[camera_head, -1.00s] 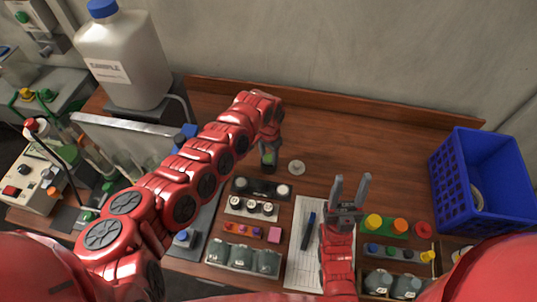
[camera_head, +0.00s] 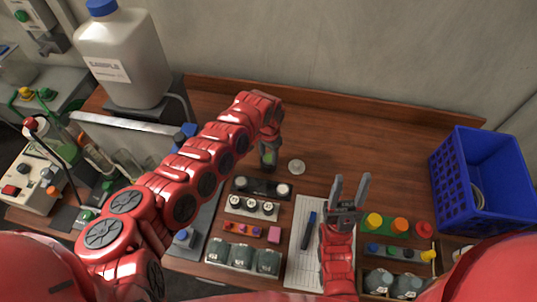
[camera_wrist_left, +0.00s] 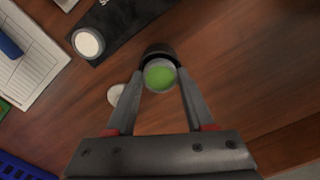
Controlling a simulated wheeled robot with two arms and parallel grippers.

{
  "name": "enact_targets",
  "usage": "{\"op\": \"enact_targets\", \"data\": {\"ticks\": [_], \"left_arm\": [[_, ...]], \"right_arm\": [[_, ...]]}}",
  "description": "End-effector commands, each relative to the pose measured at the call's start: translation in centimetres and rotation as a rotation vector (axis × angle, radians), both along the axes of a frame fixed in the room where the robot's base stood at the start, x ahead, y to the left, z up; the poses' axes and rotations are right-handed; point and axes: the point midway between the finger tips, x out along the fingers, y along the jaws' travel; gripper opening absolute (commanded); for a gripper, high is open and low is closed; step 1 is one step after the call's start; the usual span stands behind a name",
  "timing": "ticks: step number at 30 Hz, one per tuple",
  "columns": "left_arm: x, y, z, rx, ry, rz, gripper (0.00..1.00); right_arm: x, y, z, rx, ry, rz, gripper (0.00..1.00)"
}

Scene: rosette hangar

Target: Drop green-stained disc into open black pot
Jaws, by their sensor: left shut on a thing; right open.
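My left gripper (camera_head: 268,146) points down over the table, shut on the green-stained disc (camera_wrist_left: 160,76). The disc shows green with a pale rim between the fingertips (camera_wrist_left: 160,80) in the left wrist view. The black pot (camera_wrist_left: 158,50) shows as a dark round rim just behind the disc, which covers most of its mouth. I cannot tell whether the disc is above the mouth or partly inside it. In the head view the pot is mostly hidden by the gripper. My right gripper (camera_head: 349,190) is open and empty above the white sheet's right side.
A pale round lid (camera_head: 297,167) lies right of the left gripper. A black holder (camera_head: 262,188) with white discs stands in front. A blue crate (camera_head: 480,185) is at the right, a large jug (camera_head: 125,60) at back left. The back middle of the table is clear.

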Motion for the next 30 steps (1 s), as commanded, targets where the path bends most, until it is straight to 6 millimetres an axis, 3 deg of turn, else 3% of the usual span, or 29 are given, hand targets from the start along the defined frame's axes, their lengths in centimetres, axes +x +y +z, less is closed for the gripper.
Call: {"op": "enact_targets", "data": {"ticks": [12,13,18,25,27,30], "left_arm": [[0.0,0.0,-0.02,0.0,0.0,0.0,0.13],[-0.01,-0.01,-0.02,0.0,0.0,0.0,0.55],[0.0,0.0,-0.02,0.0,0.0,0.0,0.86],[0.0,-0.01,-0.02,0.0,0.0,0.0,0.88],[-0.01,-0.01,-0.02,0.0,0.0,0.0,1.0],[-0.01,-0.01,-0.02,0.0,0.0,0.0,1.0]], "right_arm": [[0.0,0.01,0.11,0.0,0.0,0.0,0.5],[0.0,0.01,0.11,0.0,0.0,0.0,0.5],[0.0,0.01,0.11,0.0,0.0,0.0,0.5],[0.0,0.0,0.11,0.0,0.0,0.0,0.5],[0.0,0.0,0.11,0.0,0.0,0.0,0.5],[0.0,0.01,0.11,0.0,0.0,0.0,0.5]]}}
